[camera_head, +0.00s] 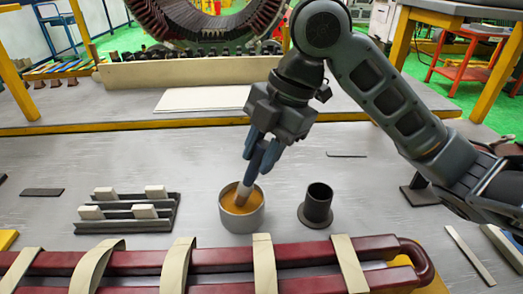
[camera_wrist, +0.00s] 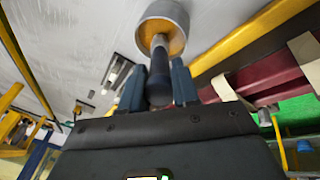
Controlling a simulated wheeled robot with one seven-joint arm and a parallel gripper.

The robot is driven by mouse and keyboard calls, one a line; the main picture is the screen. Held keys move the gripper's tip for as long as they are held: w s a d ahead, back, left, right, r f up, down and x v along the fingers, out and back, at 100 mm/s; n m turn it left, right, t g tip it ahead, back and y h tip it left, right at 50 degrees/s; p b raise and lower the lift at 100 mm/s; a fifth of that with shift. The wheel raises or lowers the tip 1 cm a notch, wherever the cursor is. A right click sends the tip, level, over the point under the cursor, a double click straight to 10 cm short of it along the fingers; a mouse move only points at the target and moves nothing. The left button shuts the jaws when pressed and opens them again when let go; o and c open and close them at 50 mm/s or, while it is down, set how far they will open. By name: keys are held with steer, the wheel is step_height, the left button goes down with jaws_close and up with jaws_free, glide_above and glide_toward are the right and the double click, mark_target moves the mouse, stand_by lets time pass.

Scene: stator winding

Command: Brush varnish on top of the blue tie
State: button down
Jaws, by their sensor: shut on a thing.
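My gripper (camera_head: 263,155) is shut on a brush and points down over a grey metal pot. The brush's pale lower part (camera_head: 243,191) reaches into the amber varnish in the pot (camera_head: 241,221); its tip is hidden. In the wrist view, the dark brush handle (camera_wrist: 160,88) stands between the two blue fingers, with the pot (camera_wrist: 172,12) beyond it. A dark red coil (camera_head: 215,258) lies along the front, wrapped with several cream ties (camera_head: 264,265). I cannot make out a blue tie in either view.
An empty black flanged holder (camera_head: 317,206) stands right of the pot. A dark rack with pale blocks (camera_head: 128,212) is left of it. A wooden beam and a large wound stator (camera_head: 205,20) are behind. Grey tabletop between pot and back ledge is mostly clear.

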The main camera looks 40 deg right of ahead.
steer(key=shift+r+p, duration=2.75)
steer(key=shift+r, duration=0.7)
